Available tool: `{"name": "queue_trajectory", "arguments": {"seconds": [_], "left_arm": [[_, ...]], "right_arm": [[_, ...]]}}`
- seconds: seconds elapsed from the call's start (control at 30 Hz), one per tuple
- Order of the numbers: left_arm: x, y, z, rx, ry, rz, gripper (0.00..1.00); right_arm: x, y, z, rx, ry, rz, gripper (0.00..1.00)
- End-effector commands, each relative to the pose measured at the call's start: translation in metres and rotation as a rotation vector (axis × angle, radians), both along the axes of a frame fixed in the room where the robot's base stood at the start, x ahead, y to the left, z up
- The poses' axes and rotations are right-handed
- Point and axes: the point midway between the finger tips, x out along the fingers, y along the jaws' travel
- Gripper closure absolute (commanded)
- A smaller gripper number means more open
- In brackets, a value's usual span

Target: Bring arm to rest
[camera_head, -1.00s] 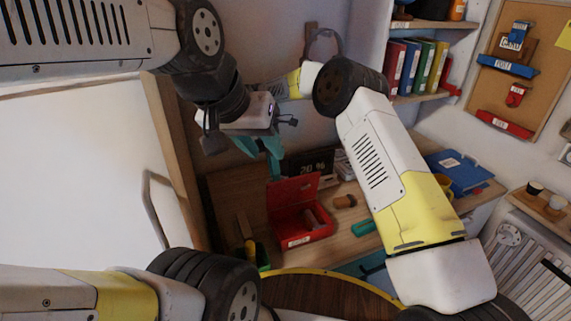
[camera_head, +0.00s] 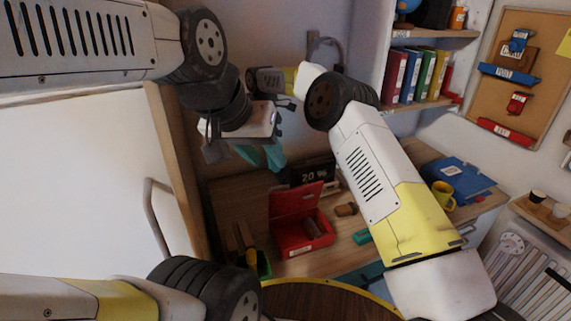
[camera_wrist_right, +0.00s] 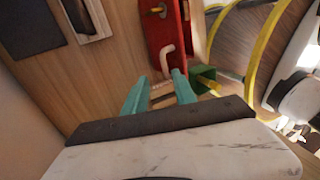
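My right gripper (camera_wrist_right: 161,77) shows in the right wrist view with its two teal fingers apart and nothing clearly held between them. Beyond its tips are the red box (camera_wrist_right: 163,38) and green bin (camera_wrist_right: 205,78). In the head view both arms meet at the upper left. Teal fingers (camera_head: 260,156) hang below a white hand (camera_head: 247,124), above and behind the red box (camera_head: 302,240). The wrists overlap there, so I cannot tell whose fingers these are. The state of my left gripper is unclear.
The desk (camera_head: 232,200) also holds a dark sign (camera_head: 313,174), a green bin (camera_head: 263,263), a yellow mug (camera_head: 443,194) and a blue folder (camera_head: 463,178). A white panel with a handle (camera_head: 160,215) fills the left. Binders (camera_head: 415,75) stand on a shelf.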

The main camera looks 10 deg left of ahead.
Motion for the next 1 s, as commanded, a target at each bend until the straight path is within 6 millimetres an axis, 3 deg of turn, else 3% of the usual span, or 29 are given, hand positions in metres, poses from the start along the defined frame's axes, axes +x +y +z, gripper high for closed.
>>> {"name": "queue_trajectory", "arguments": {"seconds": [0.4,0.53,0.77,1.0], "left_arm": [[0.000,0.000,0.000,0.000,0.000,0.000,0.64],[0.000,0.000,0.000,0.000,0.000,0.000,0.64],[0.000,0.000,0.000,0.000,0.000,0.000,0.64],[0.000,0.000,0.000,0.000,0.000,0.000,0.64]], "right_arm": [[0.002,0.001,0.007,0.000,0.000,-0.001,0.67],[0.004,-0.006,0.022,0.004,-0.025,-0.035,0.67],[0.006,-0.058,0.100,0.032,-0.168,-0.279,0.67],[-0.020,-0.134,0.175,0.081,-0.319,-0.636,0.67]]}}
